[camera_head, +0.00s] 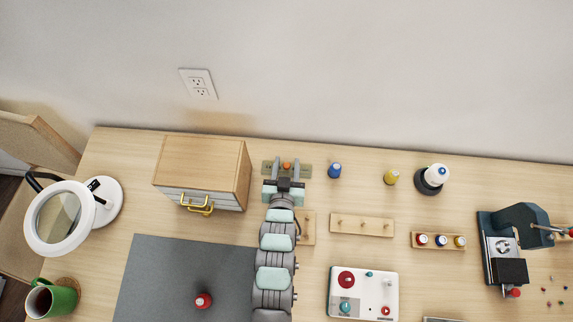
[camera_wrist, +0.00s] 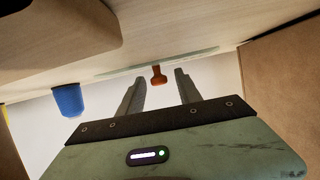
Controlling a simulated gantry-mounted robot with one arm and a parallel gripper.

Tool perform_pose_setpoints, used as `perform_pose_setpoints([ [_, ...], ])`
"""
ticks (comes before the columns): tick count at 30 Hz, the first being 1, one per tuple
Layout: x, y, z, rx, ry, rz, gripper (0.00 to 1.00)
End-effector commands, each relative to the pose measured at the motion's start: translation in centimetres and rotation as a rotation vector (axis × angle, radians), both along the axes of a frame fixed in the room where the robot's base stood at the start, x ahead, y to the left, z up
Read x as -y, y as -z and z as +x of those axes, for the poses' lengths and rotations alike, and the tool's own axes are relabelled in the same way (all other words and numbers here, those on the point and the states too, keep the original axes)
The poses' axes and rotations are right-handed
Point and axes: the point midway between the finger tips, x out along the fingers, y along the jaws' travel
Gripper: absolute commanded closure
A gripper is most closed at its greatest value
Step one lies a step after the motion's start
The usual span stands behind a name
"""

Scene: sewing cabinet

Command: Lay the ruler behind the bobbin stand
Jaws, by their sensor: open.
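The ruler (camera_head: 305,170) is a flat olive-green strip with an orange knob (camera_head: 286,165). It lies near the table's back edge, right of the drawer cabinet. My gripper (camera_head: 287,167) is open at the ruler. In the wrist view the knob (camera_wrist: 158,76) sits between the two apart fingertips of my gripper (camera_wrist: 158,84), and the ruler (camera_wrist: 120,70) runs across beyond them. A wooden rack (camera_head: 437,240) with several coloured bobbins and a bare wooden peg rack (camera_head: 362,225) stand to the right. I cannot tell which is the bobbin stand.
The drawer cabinet (camera_head: 202,174) stands close left of my gripper. A blue spool (camera_head: 334,170), a yellow spool (camera_head: 391,177) and a white spool on a dark base (camera_head: 432,178) stand along the back. The sewing machine (camera_head: 513,245) is far right. Table between racks and spools is clear.

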Motion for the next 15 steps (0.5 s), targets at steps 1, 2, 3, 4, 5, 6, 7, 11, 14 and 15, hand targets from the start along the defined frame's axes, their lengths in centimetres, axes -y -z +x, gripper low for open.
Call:
perform_pose_setpoints([
  [1, -0.3, 4.0, -1.3, -0.069, -0.007, -0.005, 0.59],
  [2, -0.3, 4.0, -1.3, -0.070, -0.007, -0.005, 0.59],
  [3, -0.3, 3.8, -1.3, -0.070, -0.007, -0.005, 0.59],
  [4, -0.3, 3.6, -1.3, -0.070, -0.007, -0.006, 0.59],
  [5, -0.3, 3.3, -1.3, -0.070, -0.007, -0.006, 0.59],
  [6, -0.3, 2.7, -1.3, -0.068, -0.007, -0.006, 0.59],
  [7, -0.3, 2.5, -1.5, -0.067, -0.008, -0.005, 0.59],
  [11, -0.5, 1.3, -3.6, -0.060, -0.008, -0.002, 0.59],
  [14, -0.8, -0.1, -5.4, -0.053, -0.009, -0.001, 0.59],
  [15, -0.8, -0.7, -6.1, -0.049, -0.008, -0.001, 0.59],
])
